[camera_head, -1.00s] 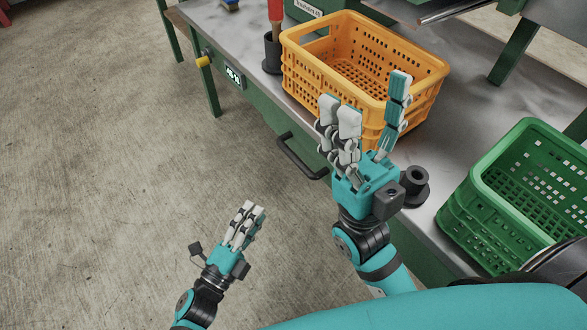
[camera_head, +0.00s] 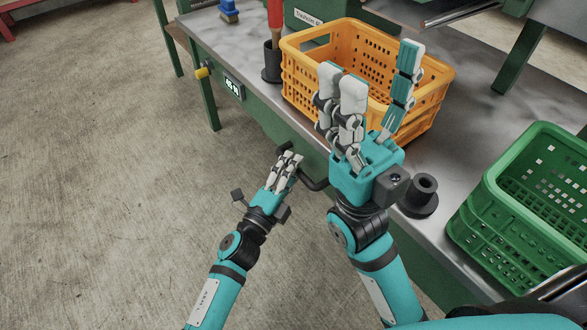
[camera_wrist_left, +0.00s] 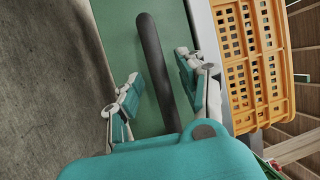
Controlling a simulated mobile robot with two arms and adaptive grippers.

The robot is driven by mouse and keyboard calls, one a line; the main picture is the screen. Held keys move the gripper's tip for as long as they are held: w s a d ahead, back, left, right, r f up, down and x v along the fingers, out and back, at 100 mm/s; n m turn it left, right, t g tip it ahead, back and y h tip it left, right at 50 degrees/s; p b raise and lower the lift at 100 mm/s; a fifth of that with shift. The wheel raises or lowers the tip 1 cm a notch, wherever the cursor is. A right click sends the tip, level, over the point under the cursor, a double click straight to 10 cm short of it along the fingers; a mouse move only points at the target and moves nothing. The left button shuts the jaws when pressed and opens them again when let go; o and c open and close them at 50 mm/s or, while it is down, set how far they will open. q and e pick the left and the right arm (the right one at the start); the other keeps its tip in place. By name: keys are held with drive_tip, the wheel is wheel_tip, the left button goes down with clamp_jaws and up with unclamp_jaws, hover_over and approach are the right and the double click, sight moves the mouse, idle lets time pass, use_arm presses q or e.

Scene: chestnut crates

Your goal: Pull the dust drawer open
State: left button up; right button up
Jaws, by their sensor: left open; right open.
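The dust drawer's black bar handle (camera_head: 313,183) sticks out from the green front of the bench, low under the table edge. My left gripper (camera_head: 289,160) is at the handle and covers its middle in the head view. In the left wrist view the handle (camera_wrist_left: 152,55) runs between the two open fingers of my left gripper (camera_wrist_left: 157,80), with a gap on each side. The green drawer front (camera_wrist_left: 118,30) lies behind it. My right gripper (camera_head: 375,85) is open and empty, raised in front of the orange crate. The drawer's outline is not clear.
The orange crate (camera_head: 437,98) and green crate (camera_head: 497,190) stand on the grey metal bench top (camera_head: 480,80). A black holder (camera_head: 271,68) with a red-handled tool and a black spool-like part (camera_head: 424,190) are near its edge. The floor at left is clear.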

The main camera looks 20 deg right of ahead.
use_arm(q)
drive_tip(key=shift+w+d+r, duration=0.1)
drive_tip(key=shift+w+d, duration=0.1)
drive_tip(key=shift+d, duration=0.05)
clamp_jaws()
idle(0.4)
